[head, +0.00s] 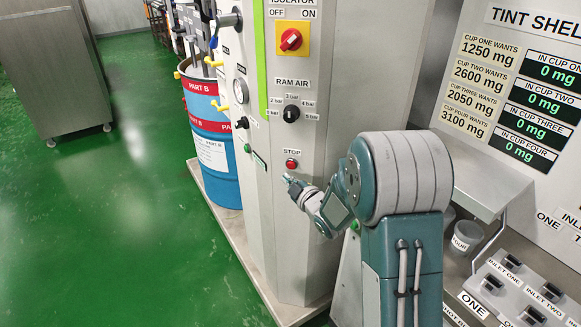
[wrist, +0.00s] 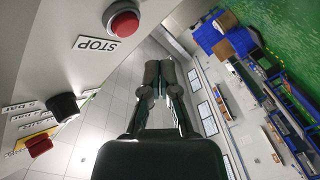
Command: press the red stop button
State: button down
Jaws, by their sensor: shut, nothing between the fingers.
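The red stop button (head: 292,164) sits on the front of the grey cabinet, under a STOP label, in the head view. In the wrist view the same red button (wrist: 123,22) shows large at the top, with the STOP label upside down below it. My gripper (head: 288,179) is just below the button in the head view, apart from it as far as I can tell. In the wrist view my gripper (wrist: 160,68) has its fingers together and empty, to the lower right of the button.
Above the button are the black RAM AIR knob (head: 291,114) and the red isolator switch (head: 291,39). A blue and red drum (head: 208,130) stands left of the cabinet. The tint shelf (head: 475,170) with cups is at right.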

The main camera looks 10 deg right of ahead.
jog(key=shift+s+a, duration=0.3)
jog(key=shift+s, duration=0.3)
jog(key=shift+s+a, duration=0.3)
jog(key=shift+s, duration=0.25)
jog(key=s+d+r+m+g+h, duration=0.35)
jog(key=s+r+m+h, duration=0.3)
jog(key=s+r, duration=0.35)
jog(key=s+a+m+g, duration=0.3)
jog(key=s+m+g, duration=0.4)
jog(key=s, duration=1.7)
jog(key=shift+s+r+y, duration=0.2)
jog(key=shift+r+y, duration=0.1)
jog(key=shift+y, duration=0.15)
